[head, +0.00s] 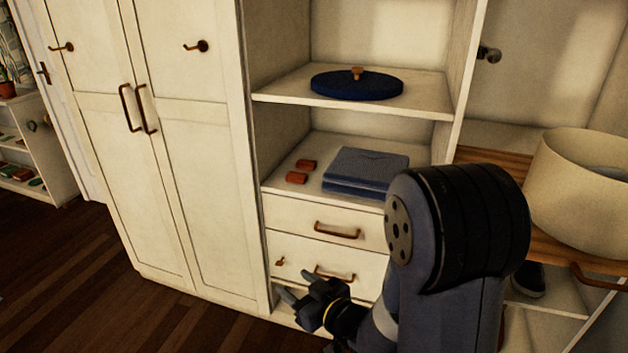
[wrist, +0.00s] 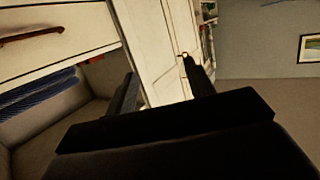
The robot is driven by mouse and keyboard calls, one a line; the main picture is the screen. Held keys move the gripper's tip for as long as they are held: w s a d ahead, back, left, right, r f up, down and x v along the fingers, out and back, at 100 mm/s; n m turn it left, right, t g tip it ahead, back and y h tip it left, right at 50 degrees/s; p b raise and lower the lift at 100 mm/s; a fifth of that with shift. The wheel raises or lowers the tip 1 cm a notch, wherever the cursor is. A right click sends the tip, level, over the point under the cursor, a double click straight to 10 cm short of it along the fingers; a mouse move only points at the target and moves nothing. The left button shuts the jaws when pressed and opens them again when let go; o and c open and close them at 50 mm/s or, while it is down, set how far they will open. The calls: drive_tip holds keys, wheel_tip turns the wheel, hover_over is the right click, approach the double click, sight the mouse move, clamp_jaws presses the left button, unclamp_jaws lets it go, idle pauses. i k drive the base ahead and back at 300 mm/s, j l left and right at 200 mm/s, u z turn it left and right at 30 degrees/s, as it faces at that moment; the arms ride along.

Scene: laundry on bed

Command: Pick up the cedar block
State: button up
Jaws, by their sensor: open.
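Two small reddish-brown blocks lie on the middle shelf of the open closet section in the head view, a far block (head: 306,165) and a near block (head: 297,178). They look like cedar blocks; I cannot tell which one is meant. They sit left of the folded blue cloth. My gripper (head: 296,286) is open and empty, low in front of the drawers, below the shelf and apart from the blocks. In the wrist view its two dark fingers (wrist: 162,88) are spread, with cabinet fronts behind them and no block visible.
A folded blue cloth stack (head: 366,171) shares the shelf. A dark blue round lid-like object (head: 357,84) lies on the shelf above. Drawers (head: 325,222) stand below, white wardrobe doors (head: 185,150) to the left. A cream lampshade-like bin (head: 580,190) is at right. Wooden floor is clear at lower left.

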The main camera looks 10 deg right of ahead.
sight(292, 177)
drive_tip(key=i+j+z, duration=0.15)
drive_tip(key=z, duration=0.25)
drive_tip(key=i+j+z, duration=0.1)
drive_tip(key=j+z, duration=0.2)
drive_tip(key=z, duration=0.15)
drive_tip(key=j+z, duration=0.25)
drive_tip(key=z, duration=0.15)
drive_tip(key=i+j+z, duration=0.1)
drive_tip(key=j+z, duration=0.4)
drive_tip(key=j, duration=0.7)
drive_tip(key=k+j+z, duration=0.15)
drive_tip(key=j, duration=0.6)
drive_tip(key=j+z, duration=0.1)
drive_tip(key=j, duration=0.65)
drive_tip(key=k, duration=0.05)
